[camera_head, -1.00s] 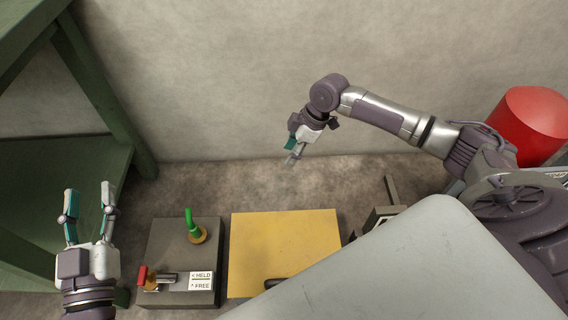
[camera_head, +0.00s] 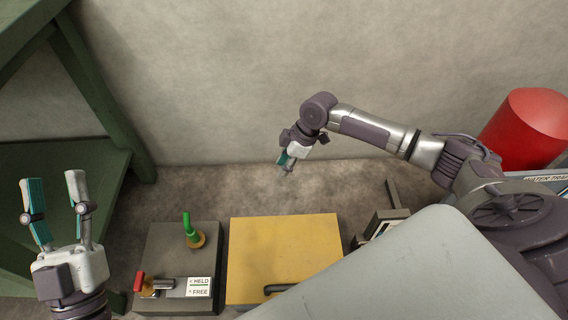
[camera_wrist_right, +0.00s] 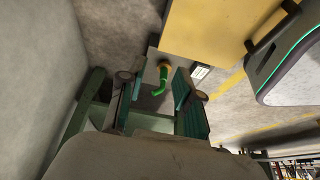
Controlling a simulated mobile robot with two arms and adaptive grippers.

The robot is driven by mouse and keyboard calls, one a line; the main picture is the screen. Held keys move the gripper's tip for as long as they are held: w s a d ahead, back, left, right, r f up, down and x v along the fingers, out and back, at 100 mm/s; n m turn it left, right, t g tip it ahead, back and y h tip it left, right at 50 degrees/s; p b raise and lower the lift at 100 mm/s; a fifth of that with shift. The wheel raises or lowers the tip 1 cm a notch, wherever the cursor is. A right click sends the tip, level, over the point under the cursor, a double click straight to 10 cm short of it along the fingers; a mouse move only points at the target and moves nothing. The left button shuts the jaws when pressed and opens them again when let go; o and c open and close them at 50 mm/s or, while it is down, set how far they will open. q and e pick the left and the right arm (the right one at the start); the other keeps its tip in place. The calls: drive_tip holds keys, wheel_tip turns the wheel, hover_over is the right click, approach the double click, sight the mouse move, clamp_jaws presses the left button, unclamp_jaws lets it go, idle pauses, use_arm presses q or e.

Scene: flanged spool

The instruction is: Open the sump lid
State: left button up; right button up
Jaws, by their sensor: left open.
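The yellow sump lid (camera_head: 282,250) lies flat and closed on the floor by the wall, with a dark bar handle (camera_head: 279,288) at its near edge. It also shows at the top of the right wrist view (camera_wrist_right: 215,30). Left of it is a grey box (camera_head: 165,245) with a green lever (camera_head: 188,224), a red-tipped latch (camera_head: 140,281) and a HELD/FREE label (camera_head: 199,287). My left gripper (camera_head: 53,178) is open and empty, left of the box. My right gripper (camera_head: 286,167) is above the floor beyond the lid; its fingers are apart and empty in the right wrist view (camera_wrist_right: 160,72).
A green shelf frame (camera_head: 110,110) stands at the left. A red cylinder (camera_head: 525,130) is at the right. A small grey fixture (camera_head: 385,222) stands right of the lid. A grey panel (camera_head: 420,265) covers the lower right and hides the lid's near right corner.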

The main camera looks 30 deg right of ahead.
clamp_jaws()
drive_tip(key=shift+c, duration=2.2)
unclamp_jaws()
drive_tip(key=o, duration=0.9)
drive_tip(key=shift+c, duration=0.2)
drive_tip(key=v, duration=1.2)
drive_tip(key=shift+c, duration=0.4)
